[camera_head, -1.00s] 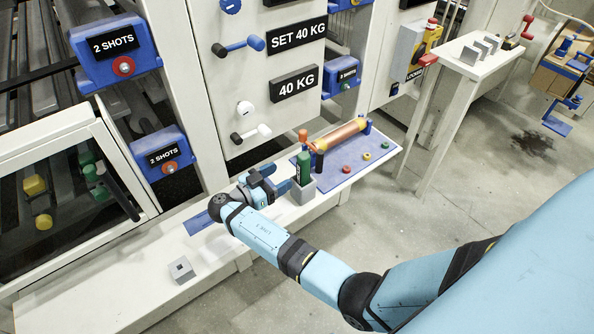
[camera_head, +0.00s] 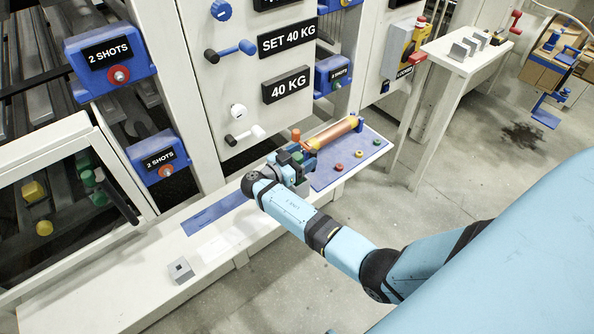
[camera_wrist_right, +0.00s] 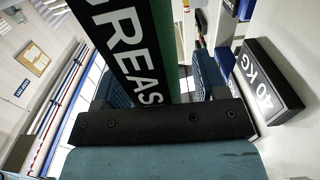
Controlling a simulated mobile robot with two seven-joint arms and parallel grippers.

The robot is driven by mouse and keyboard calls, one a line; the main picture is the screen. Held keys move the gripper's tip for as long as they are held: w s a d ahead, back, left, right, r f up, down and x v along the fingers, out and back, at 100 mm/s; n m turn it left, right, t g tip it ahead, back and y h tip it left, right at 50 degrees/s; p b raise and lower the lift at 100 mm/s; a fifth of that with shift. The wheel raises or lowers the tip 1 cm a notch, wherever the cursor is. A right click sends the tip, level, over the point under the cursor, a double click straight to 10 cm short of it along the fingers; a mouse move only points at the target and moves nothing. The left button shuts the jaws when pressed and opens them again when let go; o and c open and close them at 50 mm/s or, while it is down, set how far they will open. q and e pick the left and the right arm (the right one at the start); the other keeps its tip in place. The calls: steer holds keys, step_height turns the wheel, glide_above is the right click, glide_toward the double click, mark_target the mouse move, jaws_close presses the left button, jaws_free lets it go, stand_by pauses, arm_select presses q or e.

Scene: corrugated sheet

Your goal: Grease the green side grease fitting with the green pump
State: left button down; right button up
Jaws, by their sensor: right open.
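The green pump (camera_wrist_right: 148,45) is a dark green cylinder with a black GREASE label. It stands between the open fingers of my right gripper (camera_wrist_right: 162,82) in the right wrist view. In the head view the right gripper (camera_head: 297,163) is around the pump on the white shelf, and its fingers and wrist hide most of the pump's body. Green round parts (camera_head: 88,178) show behind the clear panel at the left, beside yellow ones; I cannot tell which is the side grease fitting. My left gripper is out of view.
Blue 2 SHOTS boxes (camera_head: 140,60) and levers (camera_head: 232,49) stick out from the machine. A grey block (camera_head: 180,270) sits front left. The shelf beside the blue strip (camera_head: 215,213) is clear.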

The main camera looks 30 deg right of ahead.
jaws_close()
steer(key=shift+r, duration=0.15)
step_height(320, 180, up, 20)
stand_by(0.7)
